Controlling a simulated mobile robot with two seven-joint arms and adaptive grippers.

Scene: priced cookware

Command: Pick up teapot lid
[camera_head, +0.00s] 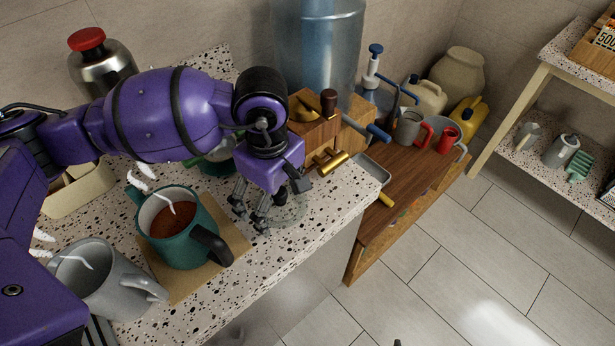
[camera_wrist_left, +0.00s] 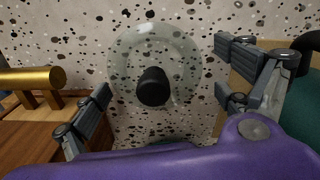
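The lid, a clear round glass disc with a black knob (camera_wrist_left: 152,87), lies on the speckled counter in the left wrist view. In the head view its glass (camera_head: 290,212) shows faintly near the counter's front edge, partly hidden by my gripper. My left gripper (camera_head: 272,202) is above the lid, pointing down. In the left wrist view its fingers (camera_wrist_left: 162,88) are spread wide on either side of the knob with nothing between them in contact. No teapot can be made out for certain. My right gripper is not in view.
A green pot (camera_head: 178,228) with reddish liquid stands on a board (camera_head: 228,238) left of the gripper. A grey mug (camera_head: 100,278) is at front left. A wooden box with a brass handle (camera_head: 328,162) is close on the right. A blue water bottle (camera_head: 318,50) stands behind.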

